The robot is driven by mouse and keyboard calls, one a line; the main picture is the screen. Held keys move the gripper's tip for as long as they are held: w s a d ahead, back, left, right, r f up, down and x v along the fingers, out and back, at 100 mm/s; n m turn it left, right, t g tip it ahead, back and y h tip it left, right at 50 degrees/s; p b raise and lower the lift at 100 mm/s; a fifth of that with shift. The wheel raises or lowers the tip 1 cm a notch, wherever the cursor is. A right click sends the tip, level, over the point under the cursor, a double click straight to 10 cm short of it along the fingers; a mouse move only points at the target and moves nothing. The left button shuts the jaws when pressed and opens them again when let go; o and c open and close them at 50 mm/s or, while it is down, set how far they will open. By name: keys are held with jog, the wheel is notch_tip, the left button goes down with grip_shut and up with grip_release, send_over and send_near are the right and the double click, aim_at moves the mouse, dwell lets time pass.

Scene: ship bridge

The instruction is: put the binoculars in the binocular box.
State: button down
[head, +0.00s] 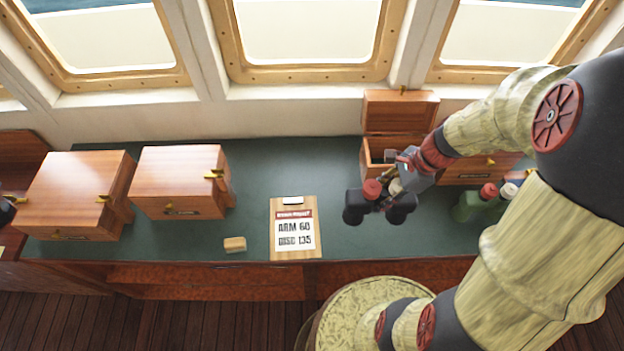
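The black binoculars (402,211) are at my gripper (388,188), over the counter in front of an open wooden box. My gripper reaches in from the right and appears closed around the middle of the binoculars; its fingers are partly hidden. The open wooden box (369,160) stands at the back of the counter with its lid (401,112) tipped up toward the windows. My gripper and wrist cover part of its opening, so its inside shows only in part. No label is readable on this box.
Two closed wooden boxes (75,180) (180,165) stand at the left. Another box (478,172) is partly behind my arm. A clipboard (295,250) and small wooden block (235,244) lie near the front edge. Green items with red and white tops (468,207) stand at right.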

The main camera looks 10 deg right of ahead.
jog(key=w+a+f+b, duration=0.1)
jog(key=w+a+f, duration=0.3)
jog(key=w+f, duration=0.8)
jog(key=shift+w+f, duration=0.4)
jog(key=shift+w, duration=0.35)
jog(key=shift+f, duration=0.15)
jog(key=c, duration=1.3)
grip_release()
jog(key=shift+c, duration=0.2)
